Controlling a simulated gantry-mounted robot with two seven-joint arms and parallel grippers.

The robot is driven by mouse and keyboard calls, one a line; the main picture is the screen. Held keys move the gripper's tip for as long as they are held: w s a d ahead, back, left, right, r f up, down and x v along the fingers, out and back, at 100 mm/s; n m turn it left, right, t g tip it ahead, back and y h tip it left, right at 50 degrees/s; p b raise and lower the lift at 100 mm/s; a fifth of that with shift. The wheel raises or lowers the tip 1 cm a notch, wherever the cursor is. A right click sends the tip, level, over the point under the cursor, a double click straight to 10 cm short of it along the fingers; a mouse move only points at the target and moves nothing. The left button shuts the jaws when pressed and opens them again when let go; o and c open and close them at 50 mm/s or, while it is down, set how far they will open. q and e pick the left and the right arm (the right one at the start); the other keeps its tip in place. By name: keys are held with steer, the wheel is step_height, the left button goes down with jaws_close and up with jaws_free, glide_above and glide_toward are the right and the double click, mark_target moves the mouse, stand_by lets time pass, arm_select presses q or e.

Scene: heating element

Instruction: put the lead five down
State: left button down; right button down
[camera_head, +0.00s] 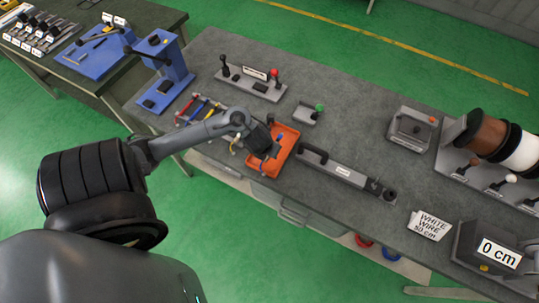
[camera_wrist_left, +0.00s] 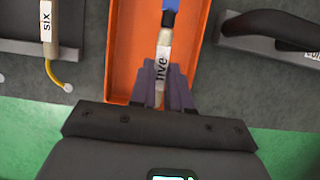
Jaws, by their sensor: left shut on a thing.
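My left gripper (camera_head: 265,148) is over the orange tray (camera_head: 291,141) near the front edge of the bench. In the left wrist view, the gripper (camera_wrist_left: 163,85) is shut on lead five (camera_wrist_left: 164,42), a pale sleeve with a "five" label and a blue end (camera_wrist_left: 170,12). The lead points away from me, over the orange tray (camera_wrist_left: 122,50). I cannot tell whether it touches the tray floor. The gripper and arm hide part of the tray in the head view. My right gripper is not in view.
Lead six (camera_wrist_left: 46,25) lies left of the tray, with a yellow wire end. A grey fixture with a dark handle (camera_wrist_left: 270,28) stands close on the right. A rack of coloured leads (camera_head: 203,106) is left of the tray. Bare bench (camera_head: 345,115) lies beyond.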

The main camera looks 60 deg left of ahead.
arm_select(q)
steer(key=shift+w+a+f, duration=0.2)
steer(key=shift+a+f, duration=0.1)
steer(key=shift+a, duration=0.15)
steer(key=shift+w+a+f, duration=0.15)
steer(key=shift+a+f, duration=0.1)
steer(key=shift+a, duration=0.15)
steer(key=shift+f+b, duration=1.35)
steer(key=shift+f, duration=0.65)
steer(key=c, duration=1.1)
jaws_free()
steer(key=shift+r, duration=0.1)
